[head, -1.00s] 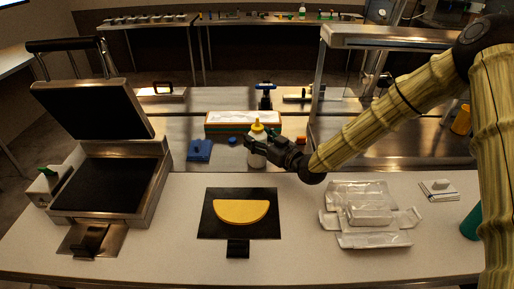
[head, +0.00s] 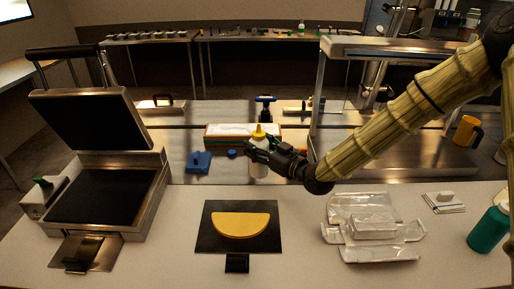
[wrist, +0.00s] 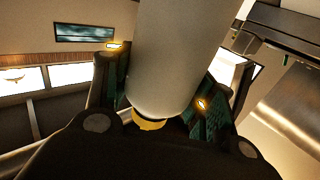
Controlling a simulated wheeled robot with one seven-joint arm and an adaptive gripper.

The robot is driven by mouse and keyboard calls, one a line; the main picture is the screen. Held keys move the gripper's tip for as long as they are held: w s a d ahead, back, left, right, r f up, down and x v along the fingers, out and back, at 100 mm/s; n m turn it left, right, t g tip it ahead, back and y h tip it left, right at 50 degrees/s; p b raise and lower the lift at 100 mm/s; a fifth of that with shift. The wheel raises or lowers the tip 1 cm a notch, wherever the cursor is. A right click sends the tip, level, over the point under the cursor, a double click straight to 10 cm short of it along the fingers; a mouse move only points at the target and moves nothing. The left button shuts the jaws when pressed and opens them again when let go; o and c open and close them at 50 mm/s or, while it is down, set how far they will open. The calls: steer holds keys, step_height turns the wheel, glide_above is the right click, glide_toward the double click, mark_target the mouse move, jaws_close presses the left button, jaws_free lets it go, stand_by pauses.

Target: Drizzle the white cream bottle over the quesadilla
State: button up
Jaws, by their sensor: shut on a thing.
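The white bottle (head: 259,171) with a yellow cap stands upright in my gripper (head: 257,152), beyond the back edge of the front counter. My gripper is shut on it from the right side. In the wrist view the white bottle (wrist: 172,50) fills the space between the finger pads (wrist: 155,95), with a yellow part at its lower end. The folded yellow quesadilla (head: 241,224) lies on a black square sheet (head: 212,240) on the front counter, nearer than the bottle. Whether the bottle's base touches anything is unclear.
An open griddle press (head: 105,200) stands at left. Clear plastic containers (head: 372,228) lie at right, with a green bottle (head: 488,230) beyond them. A blue item (head: 199,162) and a box (head: 215,130) sit behind. Counter around the black sheet is bare.

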steer(key=s+d+r+b, duration=0.1)
steer(key=s+b, duration=0.2)
steer(key=s, duration=0.9)
steer(key=shift+s+d+r, duration=0.15)
steer(key=shift+s+d, duration=0.2)
steer(key=shift+s, duration=0.05)
steer(key=o, duration=0.4)
jaws_close()
